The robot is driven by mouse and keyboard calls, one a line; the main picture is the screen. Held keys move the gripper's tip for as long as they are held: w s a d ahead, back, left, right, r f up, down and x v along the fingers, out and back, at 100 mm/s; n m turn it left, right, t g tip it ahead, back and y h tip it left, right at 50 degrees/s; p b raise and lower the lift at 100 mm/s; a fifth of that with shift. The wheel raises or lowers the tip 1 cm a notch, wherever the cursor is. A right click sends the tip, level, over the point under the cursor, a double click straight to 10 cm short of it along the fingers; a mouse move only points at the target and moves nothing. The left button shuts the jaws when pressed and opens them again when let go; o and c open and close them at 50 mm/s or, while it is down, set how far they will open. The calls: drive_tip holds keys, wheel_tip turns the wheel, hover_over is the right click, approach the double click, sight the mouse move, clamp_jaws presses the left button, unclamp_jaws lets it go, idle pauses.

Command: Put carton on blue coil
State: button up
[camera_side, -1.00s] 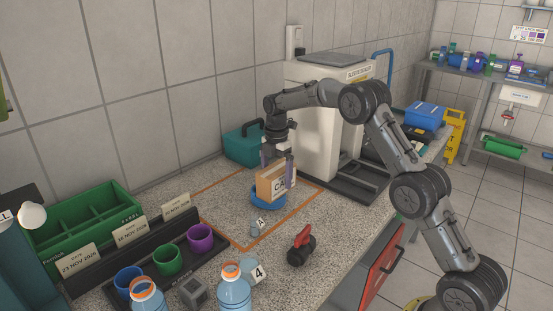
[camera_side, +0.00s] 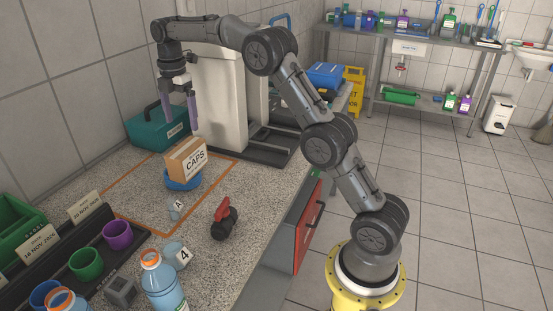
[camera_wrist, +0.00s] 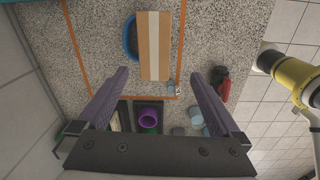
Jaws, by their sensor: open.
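The carton (camera_side: 186,159), a brown box marked "CAPS", rests on top of the blue coil (camera_side: 182,182), slightly tilted in the side view. From above in the wrist view, the carton (camera_wrist: 154,46) lies over the right part of the coil (camera_wrist: 130,38), whose left edge shows. The rest of the coil is hidden beneath it. My gripper (camera_side: 179,112) is open and empty, raised above and behind the carton, with clear space between. Its two purple fingers are spread wide in the wrist view (camera_wrist: 160,83).
An orange outline (camera_side: 215,195) on the counter surrounds the coil. A red-handled valve (camera_side: 224,219) stands to the front right. Purple (camera_side: 118,235) and green (camera_side: 86,263) cups sit at front left. A teal case (camera_side: 157,130) and white machine stand behind.

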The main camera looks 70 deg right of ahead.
drive_tip(key=s+a+r+m+t, duration=0.1)
drive_tip(key=s+a+r+m, duration=0.3)
drive_tip(key=s, duration=0.4)
drive_tip(key=s+a+r+m+t, duration=0.2)
drive_tip(key=s+a+r+m, duration=0.25)
drive_tip(key=s, duration=0.45)
drive_tip(key=s+a+f+m+t, duration=0.1)
drive_tip(key=s+f+m, duration=0.3)
drive_tip(key=s, duration=0.6)
drive_tip(key=s+a+f+m+t, duration=0.1)
drive_tip(key=s+a+f+m, duration=0.1)
drive_tip(key=s, duration=0.8)
drive_tip(key=shift+a+f+m, duration=0.25)
drive_tip(key=shift+f+m, duration=0.6)
drive_tip(key=shift+m, duration=0.4)
